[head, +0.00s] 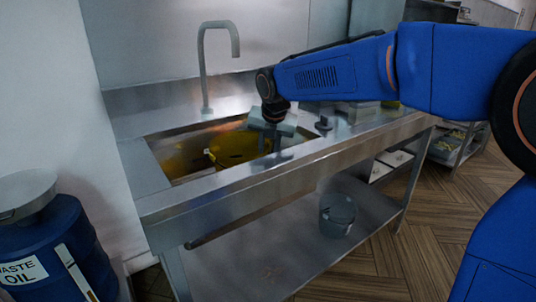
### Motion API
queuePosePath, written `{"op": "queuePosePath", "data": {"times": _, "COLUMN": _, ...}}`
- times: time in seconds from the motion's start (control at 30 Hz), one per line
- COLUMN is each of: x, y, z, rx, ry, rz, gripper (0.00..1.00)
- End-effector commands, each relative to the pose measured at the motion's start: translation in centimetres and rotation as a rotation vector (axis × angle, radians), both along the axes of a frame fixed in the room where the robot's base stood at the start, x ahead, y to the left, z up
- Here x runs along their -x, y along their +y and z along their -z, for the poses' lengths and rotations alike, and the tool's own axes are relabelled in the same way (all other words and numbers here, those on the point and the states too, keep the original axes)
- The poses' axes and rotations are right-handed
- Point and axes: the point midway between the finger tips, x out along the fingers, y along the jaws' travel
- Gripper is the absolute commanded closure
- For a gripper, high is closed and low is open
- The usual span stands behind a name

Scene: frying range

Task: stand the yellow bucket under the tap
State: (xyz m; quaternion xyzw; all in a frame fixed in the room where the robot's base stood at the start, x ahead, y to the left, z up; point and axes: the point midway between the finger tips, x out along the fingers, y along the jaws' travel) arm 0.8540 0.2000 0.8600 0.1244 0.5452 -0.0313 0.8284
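The yellow bucket (230,150) is in the sink basin (161,172), partly hidden by the basin's front edge. Yellow reflections on the basin walls blur its outline. The tap (203,72) is a grey gooseneck at the back of the sink. Its spout end is above the bucket in the picture, but I cannot tell whether it is exactly over the bucket. My gripper (269,138) points down at the bucket's right side. Its fingertips are small and dark against the basin, so I cannot tell whether they hold the rim or are open.
A dark fitting (323,125) stands on the sink top, right of my gripper. A grey see-through bucket (337,215) stands on the lower shelf (265,262). A blue waste oil drum (62,245) is at the left. The wooden floor at the right front is clear.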

Motion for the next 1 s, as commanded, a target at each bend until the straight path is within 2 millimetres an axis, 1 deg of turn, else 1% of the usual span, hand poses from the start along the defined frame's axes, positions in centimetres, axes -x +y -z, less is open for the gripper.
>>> {"op": "queuePosePath", "data": {"times": 0.03, "x": 0.4, "y": 0.0, "z": -1.0, "rx": -0.002, "ry": -0.004, "rz": -0.001, "gripper": 0.75}}
{"op": "queuePosePath", "data": {"times": 0.2, "x": 1.7, "y": -0.3, "z": -4.1, "rx": -0.002, "ry": -0.005, "rz": 0.0, "gripper": 0.75}}
{"op": "queuePosePath", "data": {"times": 0.4, "x": 3.1, "y": -0.6, "z": -7.1, "rx": -0.001, "ry": -0.003, "rz": 0.0, "gripper": 0.75}}
{"op": "queuePosePath", "data": {"times": 0.5, "x": 3.6, "y": -0.7, "z": -8.1, "rx": -0.001, "ry": -0.002, "rz": 0.0, "gripper": 0.75}}
{"op": "queuePosePath", "data": {"times": 0.7, "x": 4.0, "y": -0.8, "z": -9.0, "rx": 0.0, "ry": -0.001, "rz": 0.0, "gripper": 0.75}}
{"op": "queuePosePath", "data": {"times": 1.0, "x": 4.0, "y": -0.8, "z": -9.1, "rx": 0.0, "ry": -0.001, "rz": 0.0, "gripper": 0.75}}
